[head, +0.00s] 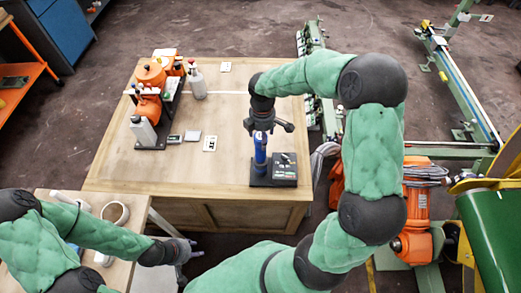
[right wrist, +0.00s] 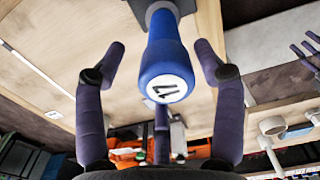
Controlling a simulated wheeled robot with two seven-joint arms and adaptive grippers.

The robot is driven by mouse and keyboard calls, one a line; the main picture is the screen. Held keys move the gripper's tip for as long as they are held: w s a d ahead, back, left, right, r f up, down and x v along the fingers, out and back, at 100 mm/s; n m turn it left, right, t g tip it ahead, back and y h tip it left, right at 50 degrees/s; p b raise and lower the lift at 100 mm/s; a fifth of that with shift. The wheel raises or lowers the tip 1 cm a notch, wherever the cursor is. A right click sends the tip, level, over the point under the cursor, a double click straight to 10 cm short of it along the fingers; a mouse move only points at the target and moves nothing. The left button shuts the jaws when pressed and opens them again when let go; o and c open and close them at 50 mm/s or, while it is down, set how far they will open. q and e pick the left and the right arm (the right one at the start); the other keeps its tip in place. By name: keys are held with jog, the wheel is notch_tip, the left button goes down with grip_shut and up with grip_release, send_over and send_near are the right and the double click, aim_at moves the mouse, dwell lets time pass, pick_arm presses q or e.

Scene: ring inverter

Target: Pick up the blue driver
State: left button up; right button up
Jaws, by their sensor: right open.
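The blue driver (head: 260,150) stands upright at the right front of the wooden table, by a black base. In the right wrist view the blue driver (right wrist: 166,65) shows its rounded end with a white number label. My right gripper (head: 267,126) is above it in the head view. In the right wrist view my right gripper (right wrist: 160,52) is open, one finger on each side of the driver, with gaps on both sides. My left gripper (head: 186,249) is empty and looks open, low in front of the table.
The black base (head: 285,172) carries a small box beside the driver. The middle of the wooden table (head: 225,165) is clear. Green machinery (head: 450,80) stands to the right.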

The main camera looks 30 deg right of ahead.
aim_at(261, 151)
jog(key=f, duration=0.1)
jog(key=f+b, duration=0.1)
jog(key=f, duration=0.2)
jog(key=shift+a+f, duration=0.3)
jog(key=shift+f, duration=0.1)
jog(key=shift+c, duration=0.3)
jog(key=shift+r, duration=0.15)
grip_shut()
